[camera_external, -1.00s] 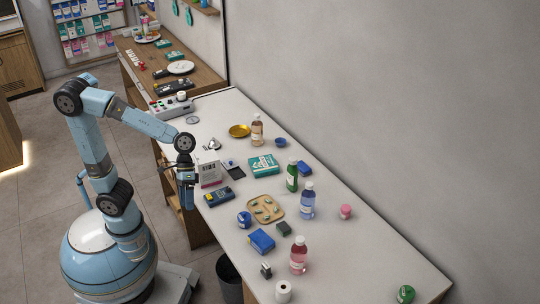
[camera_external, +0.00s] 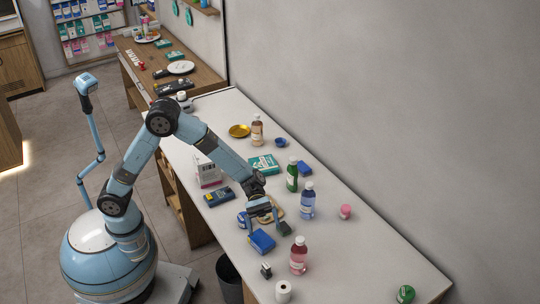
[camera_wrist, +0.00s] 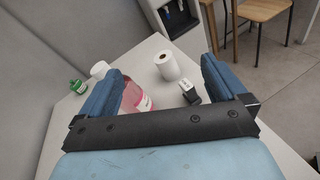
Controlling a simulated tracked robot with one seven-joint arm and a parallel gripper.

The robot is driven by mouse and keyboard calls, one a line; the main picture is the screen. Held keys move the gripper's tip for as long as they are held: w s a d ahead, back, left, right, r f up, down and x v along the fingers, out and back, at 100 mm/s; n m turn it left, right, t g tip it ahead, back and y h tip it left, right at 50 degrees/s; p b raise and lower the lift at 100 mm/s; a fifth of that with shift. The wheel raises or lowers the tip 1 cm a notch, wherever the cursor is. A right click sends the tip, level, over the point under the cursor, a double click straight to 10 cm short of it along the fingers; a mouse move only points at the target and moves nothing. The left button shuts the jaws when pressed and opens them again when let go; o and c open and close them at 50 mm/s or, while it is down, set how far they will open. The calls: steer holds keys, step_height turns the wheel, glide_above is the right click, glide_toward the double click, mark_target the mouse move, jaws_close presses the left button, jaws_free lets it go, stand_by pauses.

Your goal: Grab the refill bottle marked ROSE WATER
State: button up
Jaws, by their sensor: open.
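A pink bottle with a white cap (camera_external: 299,257) stands upright near the front part of the counter. It is the only pink bottle in view, but its label is too small to read. In the wrist view the pink bottle (camera_wrist: 136,98) is partly hidden behind my left finger. My gripper (camera_external: 264,219) is above the counter, to the left of and behind the bottle, apart from it. In the wrist view my gripper (camera_wrist: 163,68) is open, with nothing held between its fingers.
A blue bottle (camera_external: 307,203), a green bottle (camera_external: 292,177) and an amber bottle (camera_external: 256,131) stand farther back.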

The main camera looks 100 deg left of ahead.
steer(key=w+a+f+n+t, duration=0.4)
steer(key=w+a+f+n, duration=0.15)
steer(key=w+f, duration=0.2)
glide_toward(304, 257)
steer(key=x, duration=0.3)
steer(key=shift+d, duration=0.2)
steer(key=shift+x, duration=2.7)
steer(key=shift+r, duration=0.1)
steer(key=shift+c, duration=0.2)
steer(key=c, duration=1.5)
steer(key=shift+o, duration=0.2)
steer(key=shift+r, duration=0.1)
